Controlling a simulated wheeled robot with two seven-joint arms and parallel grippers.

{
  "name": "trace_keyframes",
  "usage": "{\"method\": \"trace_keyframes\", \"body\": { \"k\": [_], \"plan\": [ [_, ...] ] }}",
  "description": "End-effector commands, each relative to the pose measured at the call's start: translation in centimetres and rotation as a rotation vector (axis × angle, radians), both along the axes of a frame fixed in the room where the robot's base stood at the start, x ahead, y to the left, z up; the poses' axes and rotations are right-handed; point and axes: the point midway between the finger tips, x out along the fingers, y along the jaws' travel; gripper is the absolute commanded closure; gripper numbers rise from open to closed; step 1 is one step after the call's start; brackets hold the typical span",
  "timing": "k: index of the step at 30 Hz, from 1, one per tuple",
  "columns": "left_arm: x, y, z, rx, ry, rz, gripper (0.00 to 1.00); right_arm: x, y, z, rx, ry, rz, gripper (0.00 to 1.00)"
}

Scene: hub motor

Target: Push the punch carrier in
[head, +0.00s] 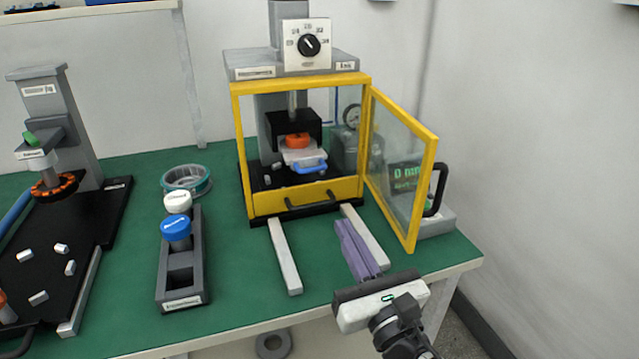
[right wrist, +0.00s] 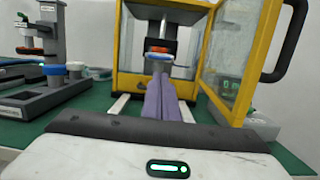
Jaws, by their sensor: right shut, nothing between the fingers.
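The punch carrier (head: 303,157) appears to be the pale slide with a blue front handle (head: 310,167), inside the yellow-framed press under an orange ring (head: 297,140). In the right wrist view the blue front (right wrist: 158,57) shows just beyond my fingertips. My right gripper (head: 345,226) has long purple fingers, shut together and empty. They point at the press opening from in front of it, apart from the carrier in the head view. How far in the carrier sits under the black block is hard to tell. My left gripper is not in view.
The press door (head: 408,170) stands open to the right, close to my right gripper's path. Two pale rails (head: 285,256) lie in front of the press. A grey holder (head: 183,278) with white and blue capped pieces stands left. A black tray (head: 60,235) is further left.

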Motion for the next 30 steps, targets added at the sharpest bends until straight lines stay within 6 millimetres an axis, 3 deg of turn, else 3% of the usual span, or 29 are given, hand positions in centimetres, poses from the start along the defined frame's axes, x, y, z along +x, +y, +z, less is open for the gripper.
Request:
{"method": "trace_keyframes", "body": {
  "k": [5, 19, 24, 30],
  "plan": [
    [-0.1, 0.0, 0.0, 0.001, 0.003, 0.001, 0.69, 2.0, 0.9, 0.6, -0.015, -0.013, 0.003, 1.00],
    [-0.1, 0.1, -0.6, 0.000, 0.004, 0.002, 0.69, 10.7, 3.9, 2.1, -0.010, -0.008, 0.002, 1.00],
    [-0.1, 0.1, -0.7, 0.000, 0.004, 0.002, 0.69, 12.3, 4.4, 2.4, -0.010, -0.008, 0.001, 1.00],
    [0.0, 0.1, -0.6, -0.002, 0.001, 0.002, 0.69, 12.9, 4.6, 2.5, -0.012, -0.007, 0.002, 1.00]
  ]
}}
